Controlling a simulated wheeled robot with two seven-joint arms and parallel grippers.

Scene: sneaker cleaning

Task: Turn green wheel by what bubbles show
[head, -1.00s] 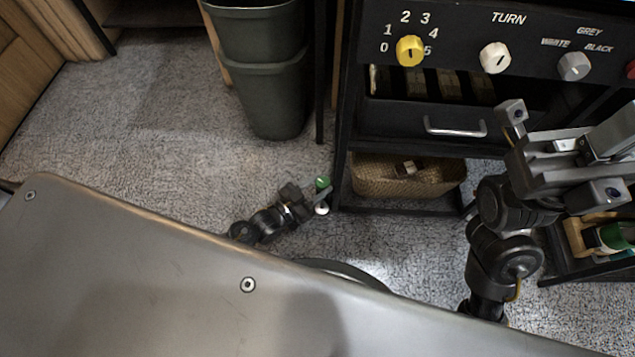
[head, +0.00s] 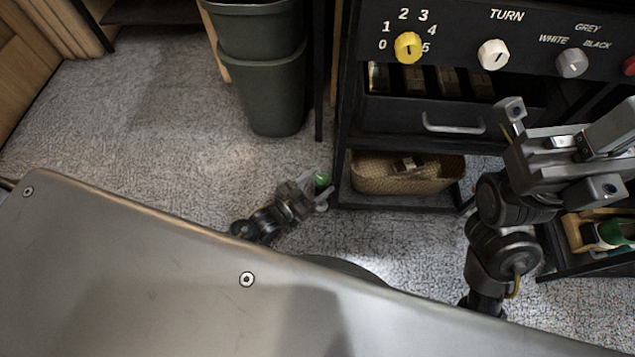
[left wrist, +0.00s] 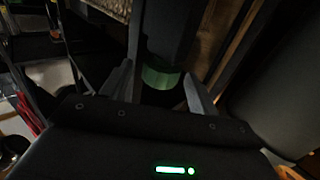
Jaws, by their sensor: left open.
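The green wheel (head: 322,180) is a small round knob low beside the left side of the black cabinet, partly hidden by my left gripper in the head view. My left gripper (head: 322,196) is open at the wheel. In the left wrist view the green wheel (left wrist: 160,76) lies between the two spread fingers of the left gripper (left wrist: 160,88), with dark gaps on both sides; I cannot tell whether either touches. My right arm's end (head: 560,160) is in front of the cabinet at the right; its finger opening is unclear. No bubbles can be made out.
The black cabinet carries a yellow dial (head: 408,47), a white TURN knob (head: 493,54) and a grey knob (head: 572,62). Below are a drawer handle (head: 454,126) and a wicker basket (head: 400,183). A dark bin (head: 270,95) stands left of the wheel. Carpet is free further left.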

